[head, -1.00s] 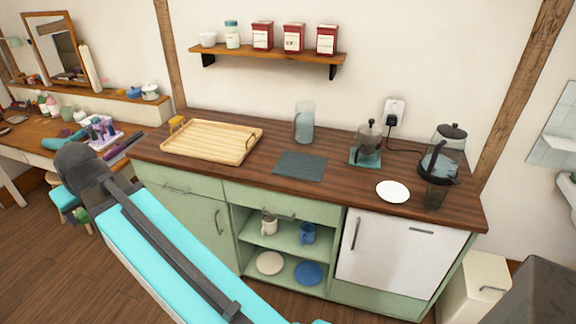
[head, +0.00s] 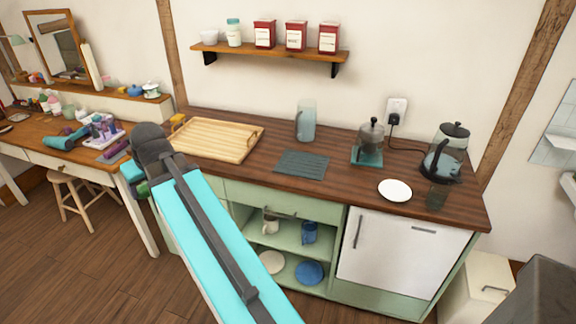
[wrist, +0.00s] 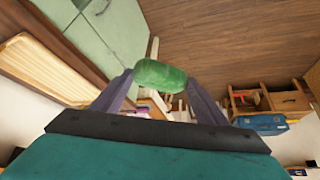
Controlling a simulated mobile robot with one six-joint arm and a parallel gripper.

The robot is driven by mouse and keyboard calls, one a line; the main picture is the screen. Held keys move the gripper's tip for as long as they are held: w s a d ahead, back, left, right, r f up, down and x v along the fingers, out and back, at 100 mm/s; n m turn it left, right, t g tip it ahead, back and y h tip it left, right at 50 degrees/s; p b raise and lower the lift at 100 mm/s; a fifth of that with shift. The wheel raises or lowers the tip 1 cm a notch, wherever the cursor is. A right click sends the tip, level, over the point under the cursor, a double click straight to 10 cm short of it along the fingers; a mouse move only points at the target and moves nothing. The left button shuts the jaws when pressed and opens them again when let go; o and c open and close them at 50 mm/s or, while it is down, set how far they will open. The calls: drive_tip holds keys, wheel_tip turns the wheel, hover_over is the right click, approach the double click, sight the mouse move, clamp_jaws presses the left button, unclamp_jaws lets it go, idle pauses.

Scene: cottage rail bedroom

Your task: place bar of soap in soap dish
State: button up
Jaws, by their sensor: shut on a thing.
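A green, rounded bar of soap (wrist: 160,74) is held between the two fingertips of my gripper (wrist: 160,80) in the wrist view. The fingers are shut on its ends, and it hangs clear above the floor. In the head view my arm hides most of the gripper, with a small green part (head: 143,188) showing below the wrist, left of the cabinet front. I cannot pick out a soap dish for certain in either view.
The wooden counter (head: 262,183) carries a tray (head: 212,140), a dark mat (head: 302,164), a glass jug, a coffee press, a kettle and a white plate (head: 395,190). A cluttered dressing table (head: 62,152) and stool stand left. A white basin edge shows far right.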

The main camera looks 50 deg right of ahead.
sight(299, 165)
drive_tip(key=s+d+f+m+b, duration=0.1)
drive_tip(key=s+d, duration=0.3)
drive_tip(key=d, duration=0.4)
drive_tip(key=s+d+f+m+h, duration=0.15)
drive_tip(key=s+d, duration=0.25)
drive_tip(key=d, duration=0.4)
drive_tip(key=s+d+f+b, duration=0.15)
drive_tip(key=s+d, duration=0.25)
drive_tip(key=d, duration=0.4)
drive_tip(key=s+d+f+m+h, duration=0.1)
drive_tip(key=s+d+f, duration=0.3)
drive_tip(key=s+d, duration=1.2)
drive_tip(key=s+m, duration=0.1)
drive_tip(key=s, duration=0.3)
drive_tip(key=shift+d+g, duration=0.25)
drive_tip(key=shift+g, duration=0.15)
drive_tip(key=shift+f+m, duration=0.1)
drive_tip(key=shift+m, duration=0.15)
drive_tip(key=w+d+p, duration=0.1)
drive_tip(key=w+d, duration=0.2)
drive_tip(key=w, duration=0.1)
drive_tip(key=w+d+f+p, duration=0.1)
drive_tip(key=w+d, duration=0.2)
drive_tip(key=w, duration=0.1)
drive_tip(key=w+d+p, duration=0.1)
drive_tip(key=w+d, duration=0.3)
drive_tip(key=shift+w+d+f, duration=0.1)
drive_tip(key=shift+f, duration=0.15)
drive_tip(key=shift+f+p, duration=0.95)
drive_tip(key=shift+f, duration=0.8)
